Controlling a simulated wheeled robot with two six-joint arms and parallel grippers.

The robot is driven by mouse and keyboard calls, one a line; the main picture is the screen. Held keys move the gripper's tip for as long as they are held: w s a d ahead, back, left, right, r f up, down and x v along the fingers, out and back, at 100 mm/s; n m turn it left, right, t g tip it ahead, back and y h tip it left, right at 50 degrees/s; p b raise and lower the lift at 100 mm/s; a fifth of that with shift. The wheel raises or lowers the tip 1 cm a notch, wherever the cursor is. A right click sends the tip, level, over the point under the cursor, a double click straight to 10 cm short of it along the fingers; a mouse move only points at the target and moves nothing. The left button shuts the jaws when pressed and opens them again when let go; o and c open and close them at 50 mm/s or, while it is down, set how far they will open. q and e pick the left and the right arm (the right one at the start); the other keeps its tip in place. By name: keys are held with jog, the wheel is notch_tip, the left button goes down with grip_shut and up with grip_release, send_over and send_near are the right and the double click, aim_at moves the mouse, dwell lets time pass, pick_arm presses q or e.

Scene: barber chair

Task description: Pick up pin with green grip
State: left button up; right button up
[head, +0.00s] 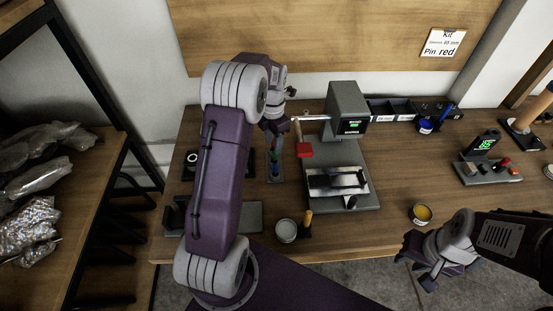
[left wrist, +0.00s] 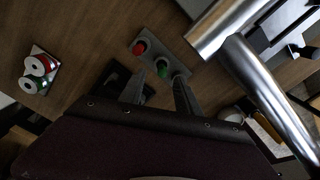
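The pin with green grip (left wrist: 162,70) stands upright in a small grey rack (left wrist: 150,42), beside a pin with red grip (left wrist: 139,47). The rack also shows in the head view (head: 275,178), left of the press, with the green grip (head: 273,156) near its middle. My left gripper (left wrist: 160,92) is open and empty. Its two fingers are apart, with the green grip between and beyond their tips.
A grey press (head: 347,105) with a silver bar and red-ended handle (head: 304,149) stands close right of the rack. Spools on a plate (left wrist: 38,72) lie left. A sign (head: 444,43) reads "Pin red".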

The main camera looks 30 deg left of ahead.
aim_at(274, 155)
pick_arm(q)
notch_tip(274, 155, down, 7)
jog(key=shift+s+d+r, duration=0.1)
jog(key=shift+d, duration=0.05)
grip_shut()
